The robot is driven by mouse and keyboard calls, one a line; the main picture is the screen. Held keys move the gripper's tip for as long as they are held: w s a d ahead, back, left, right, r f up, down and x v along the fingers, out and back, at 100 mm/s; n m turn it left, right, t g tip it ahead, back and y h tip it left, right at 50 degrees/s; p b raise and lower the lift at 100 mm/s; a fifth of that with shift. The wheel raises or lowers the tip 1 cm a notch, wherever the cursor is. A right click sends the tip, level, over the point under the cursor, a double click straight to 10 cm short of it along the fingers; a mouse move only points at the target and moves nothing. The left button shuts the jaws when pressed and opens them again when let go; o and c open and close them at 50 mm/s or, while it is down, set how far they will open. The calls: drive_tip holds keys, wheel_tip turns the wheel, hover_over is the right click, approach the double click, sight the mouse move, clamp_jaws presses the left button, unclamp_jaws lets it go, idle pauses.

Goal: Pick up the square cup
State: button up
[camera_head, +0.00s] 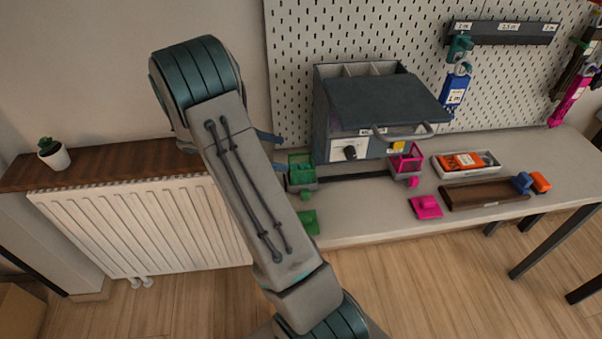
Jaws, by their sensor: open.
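My gripper (274,152) is mostly hidden behind my arm. Only dark blue finger parts show past the arm's right side, spread apart, close to the left of a green box-shaped piece (301,169) at the bench's left end. A pink box-shaped piece (405,160) with open-looking sides stands at the right front corner of the grey machine. Both pieces look squarish and cup-like. I cannot tell which one is the square cup. Neither is seen held.
The grey machine (345,118) with a dark lid stands behind, against the pegboard (400,30). A pink flat piece (426,206), a brown tray (470,194) and a white tray (488,168) lie to the right. A green flat piece (309,222) is at the front edge.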

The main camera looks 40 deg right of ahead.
sight(301, 166)
wheel_tip(301, 166, down, 4)
drive_tip(key=shift+r, duration=0.1)
drive_tip(key=shift+s+d, duration=0.55)
drive_tip(key=shift+d, duration=0.3)
drive_tip(key=shift+x, duration=2.75)
drive_tip(key=shift+w+a, duration=0.1)
drive_tip(key=c, duration=1.1)
